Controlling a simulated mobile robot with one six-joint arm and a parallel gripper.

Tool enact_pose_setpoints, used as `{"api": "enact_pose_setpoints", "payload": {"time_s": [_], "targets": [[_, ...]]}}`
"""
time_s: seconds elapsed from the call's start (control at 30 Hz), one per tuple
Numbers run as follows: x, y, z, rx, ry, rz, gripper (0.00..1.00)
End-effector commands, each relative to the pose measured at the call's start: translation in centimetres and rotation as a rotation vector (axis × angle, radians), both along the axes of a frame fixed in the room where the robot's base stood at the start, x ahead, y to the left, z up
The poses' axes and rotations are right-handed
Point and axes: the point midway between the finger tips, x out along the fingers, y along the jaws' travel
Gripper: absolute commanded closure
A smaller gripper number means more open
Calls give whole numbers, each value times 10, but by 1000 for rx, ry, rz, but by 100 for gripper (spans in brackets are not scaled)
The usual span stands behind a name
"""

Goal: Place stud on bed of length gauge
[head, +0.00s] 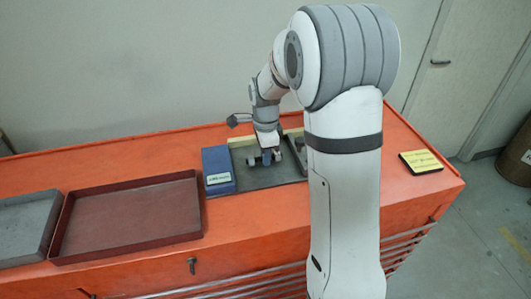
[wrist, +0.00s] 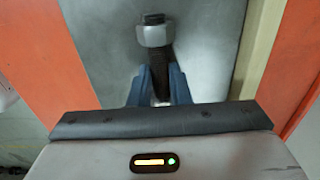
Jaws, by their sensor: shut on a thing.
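My gripper (head: 265,158) is low over a grey plate with a pale strip along its back edge on the orange bench. In the wrist view its blue fingers (wrist: 158,88) are shut on the dark stud (wrist: 158,62), which has a grey hex nut (wrist: 154,35) near its far end. The stud's near end is between the fingers and partly hidden. The grey plate (wrist: 105,50) lies beneath the stud; I cannot tell whether they touch. A blue block with a white label (head: 217,168) stands at the plate's left. I cannot clearly tell which part is the length gauge's bed.
A dark red tray (head: 128,246) and a grey tray (head: 22,228) are on the left of the orange bench (head: 260,235). A dark fixture (head: 297,147) stands close right of my gripper, partly behind my arm. A yellow-topped block (head: 421,161) lies at the right.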

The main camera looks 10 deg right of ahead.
Motion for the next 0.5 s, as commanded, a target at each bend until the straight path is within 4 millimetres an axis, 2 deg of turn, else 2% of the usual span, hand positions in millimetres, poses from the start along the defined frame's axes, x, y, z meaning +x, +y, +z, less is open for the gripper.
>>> {"api": "enact_pose_setpoints", "payload": {"time_s": [0.27, 0.3, 0.5], "targets": [[0, -1, -3, 0, -1, -1, 100], [0, -1, -3, 0, 0, -1, 81], [0, -1, -2, 0, 0, -2, 65]]}}
